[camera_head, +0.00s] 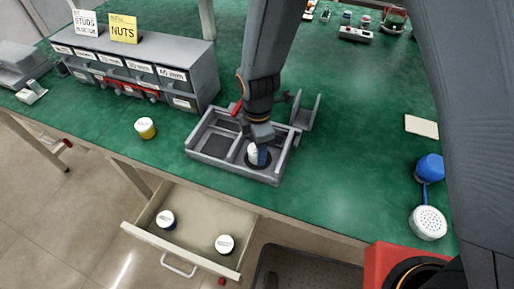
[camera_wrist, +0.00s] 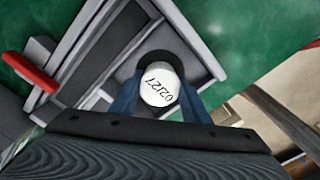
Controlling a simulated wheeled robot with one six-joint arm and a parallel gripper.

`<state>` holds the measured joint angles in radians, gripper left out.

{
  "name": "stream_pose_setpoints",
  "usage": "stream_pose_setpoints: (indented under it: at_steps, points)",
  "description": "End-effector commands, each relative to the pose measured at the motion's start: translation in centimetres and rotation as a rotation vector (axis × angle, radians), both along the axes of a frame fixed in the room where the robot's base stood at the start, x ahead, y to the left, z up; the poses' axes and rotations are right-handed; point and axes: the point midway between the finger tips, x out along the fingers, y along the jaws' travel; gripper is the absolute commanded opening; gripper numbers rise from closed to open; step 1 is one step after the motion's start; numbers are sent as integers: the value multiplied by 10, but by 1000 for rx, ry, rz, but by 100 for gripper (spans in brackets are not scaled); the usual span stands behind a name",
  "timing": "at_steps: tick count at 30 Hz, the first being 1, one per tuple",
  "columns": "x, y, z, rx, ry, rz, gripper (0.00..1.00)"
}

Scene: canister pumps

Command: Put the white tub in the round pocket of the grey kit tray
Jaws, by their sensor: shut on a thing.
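The white tub (camera_wrist: 160,86), its lid marked 02/27, is between the blue fingers of my gripper (camera_wrist: 160,98), which is shut on it. In the head view the tub (camera_head: 252,151) is partly hidden by my gripper (camera_head: 258,150). It is upright, over or in the dark round pocket (camera_wrist: 176,48) of the grey kit tray (camera_head: 198,153). I cannot tell whether it touches the pocket floor. The pocket is at the tray's right front; the tray lies on the green bench.
Below, an open drawer (camera_head: 190,205) holds two white-lidded tubs (camera_head: 166,219). A grey bin cabinet (camera_head: 140,65) stands behind left; a grey bracket (camera_head: 305,112) adjoins the tray's right.

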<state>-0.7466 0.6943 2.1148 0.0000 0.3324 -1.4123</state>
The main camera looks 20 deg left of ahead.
Motion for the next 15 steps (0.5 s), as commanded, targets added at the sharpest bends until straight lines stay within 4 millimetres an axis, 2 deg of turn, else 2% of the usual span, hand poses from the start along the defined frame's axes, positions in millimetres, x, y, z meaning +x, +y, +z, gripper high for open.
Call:
stream_pose_setpoints:
  at_steps: [8,9,12,15]
  points:
    - [0,0,-3,0,0,0,18]
    - [0,0,-3,0,0,0,44]
    - [0,0,-2,0,0,0,61]
    - [0,0,-2,0,0,0,61]
